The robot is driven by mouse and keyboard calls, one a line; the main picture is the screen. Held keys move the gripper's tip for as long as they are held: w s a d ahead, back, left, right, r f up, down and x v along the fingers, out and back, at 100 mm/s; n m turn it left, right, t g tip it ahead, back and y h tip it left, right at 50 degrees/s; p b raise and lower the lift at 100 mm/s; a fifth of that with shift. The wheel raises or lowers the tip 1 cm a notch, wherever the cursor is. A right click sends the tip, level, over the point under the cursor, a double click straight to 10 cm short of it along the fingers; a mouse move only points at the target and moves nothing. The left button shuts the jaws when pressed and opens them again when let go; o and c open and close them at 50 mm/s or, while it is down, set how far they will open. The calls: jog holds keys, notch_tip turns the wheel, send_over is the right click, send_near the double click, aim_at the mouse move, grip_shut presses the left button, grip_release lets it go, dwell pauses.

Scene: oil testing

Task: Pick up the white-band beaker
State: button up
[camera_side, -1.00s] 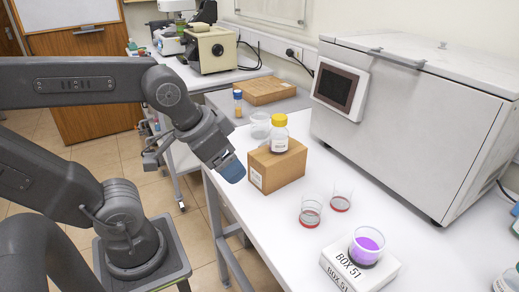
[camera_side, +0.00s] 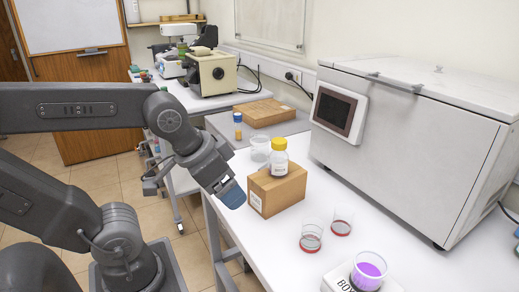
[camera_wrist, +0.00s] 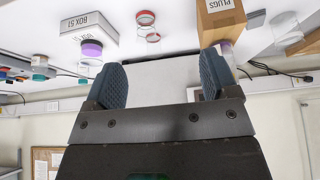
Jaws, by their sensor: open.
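My gripper (camera_side: 233,193) hangs in the air left of the brown box, with no object seen between its fingers. In the wrist view its two blue fingers are wide apart (camera_wrist: 160,78). A clear, pale beaker (camera_side: 260,147) stands behind the yellow-capped bottle and is partly hidden by it. It may be the white-band beaker, but its band is not clear. Two beakers with red bands, a nearer one (camera_side: 311,239) and a farther one (camera_side: 341,224), stand on the table right of the brown box. They also show at the top of the wrist view (camera_wrist: 146,18).
The yellow-capped bottle (camera_side: 279,160) stands on the brown box (camera_side: 277,190). A purple-filled beaker (camera_side: 369,271) stands on a white box (camera_side: 335,282) at the front. A large white machine (camera_side: 410,140) borders the table (camera_side: 275,235) on the right.

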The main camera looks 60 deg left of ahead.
jog(key=o, duration=0.3)
jog(key=shift+o, duration=0.2)
jog(key=w+a+r+m+y, duration=0.1)
jog(key=w+a+r+m, duration=0.2)
jog(key=w, duration=0.3)
jog(key=m+g+y, duration=0.3)
jog(key=m+g, duration=0.2)
jog(key=m, duration=1.2)
send_over(260, 147)
jog(key=a, duration=0.1)
notch_tip(260, 147, down, 12)
jog(key=shift+y, duration=0.3)
jog(key=shift+w+x, duration=0.25)
jog(key=shift+x, duration=0.7)
jog(key=shift+w+x, duration=0.2)
jog(key=shift+x, duration=0.8)
jog(key=shift+w+x, duration=0.25)
jog(key=shift+x, duration=0.7)
